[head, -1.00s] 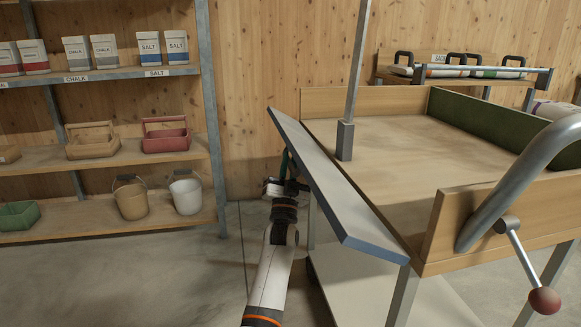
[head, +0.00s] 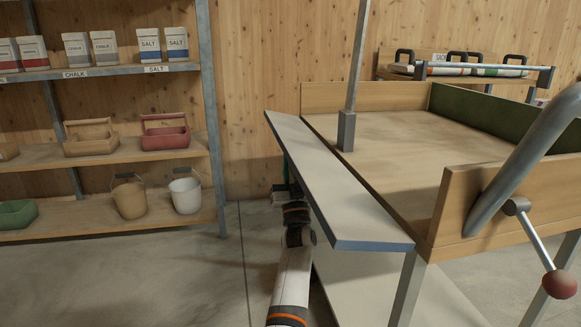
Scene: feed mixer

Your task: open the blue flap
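The blue flap (head: 335,185) is a long board with a pale grey top and a blue front edge. It runs along the left side of the wooden mixer tray (head: 400,140) and now sticks out to the left, roughly level. My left gripper (head: 281,187) is at the flap's outer left side, low and mostly hidden behind its edge. I cannot see its fingertips well, nor tell whether it touches the flap. A thin dark green piece shows beside it. My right gripper is not in view.
A metal post (head: 347,125) stands at the tray's left side. A thick grey pipe (head: 515,165) and a lever with a red knob (head: 558,284) are at the right. Shelves with buckets (head: 130,198) stand at the left. Floor (head: 225,270) is clear between.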

